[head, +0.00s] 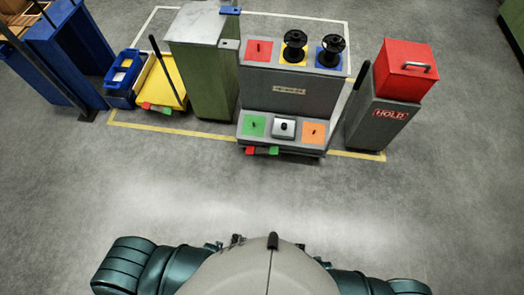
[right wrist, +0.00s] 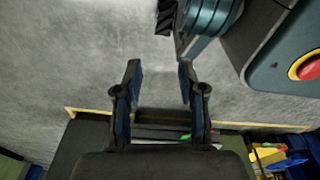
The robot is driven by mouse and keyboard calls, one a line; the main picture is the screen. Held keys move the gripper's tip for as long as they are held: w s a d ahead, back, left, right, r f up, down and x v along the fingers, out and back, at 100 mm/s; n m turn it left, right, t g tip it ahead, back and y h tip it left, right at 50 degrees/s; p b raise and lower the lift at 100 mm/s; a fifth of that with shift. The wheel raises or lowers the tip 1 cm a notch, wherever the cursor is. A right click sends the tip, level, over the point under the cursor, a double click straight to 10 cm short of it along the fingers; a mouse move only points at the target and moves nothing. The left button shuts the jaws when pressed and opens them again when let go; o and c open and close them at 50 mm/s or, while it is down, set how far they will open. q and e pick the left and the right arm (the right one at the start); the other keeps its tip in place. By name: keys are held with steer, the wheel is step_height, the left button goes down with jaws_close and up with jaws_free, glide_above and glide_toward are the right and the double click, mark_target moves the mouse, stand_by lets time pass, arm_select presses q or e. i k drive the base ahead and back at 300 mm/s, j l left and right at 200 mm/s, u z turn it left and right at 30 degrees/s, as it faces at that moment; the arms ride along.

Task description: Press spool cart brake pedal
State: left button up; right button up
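The grey spool cart (head: 289,93) stands ahead of me in the head view. Its top deck has a red, a yellow and a blue square, with black spools on the yellow and blue ones. Its lower shelf has a green square, a silver block and an orange square. At the cart's foot are a red pedal (head: 250,150) and a green pedal (head: 273,151), side by side just above the floor. My right gripper (right wrist: 158,75) is open and empty in the right wrist view. My left gripper is not in view.
A green cabinet (head: 202,75) and a yellow cart (head: 160,84) with its own red and green pedals stand left. A grey HOLD post (head: 376,122) with a red box (head: 404,70) stands right. Yellow floor line (head: 180,130) borders the area; the floor before me is clear.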

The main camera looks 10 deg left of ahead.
mark_target(250, 150)
steer(key=i+j, duration=0.15)
steer(key=j, duration=0.25)
steer(key=i+j, duration=0.1)
steer(key=j, duration=0.35)
steer(key=i+j, duration=0.15)
steer(key=j, duration=0.25)
steer(key=i+j+z, duration=0.1)
steer(key=j, duration=0.3)
steer(key=i+j, duration=0.15)
steer(key=j, duration=0.3)
steer(key=i+j, duration=0.1)
steer(key=j, duration=0.3)
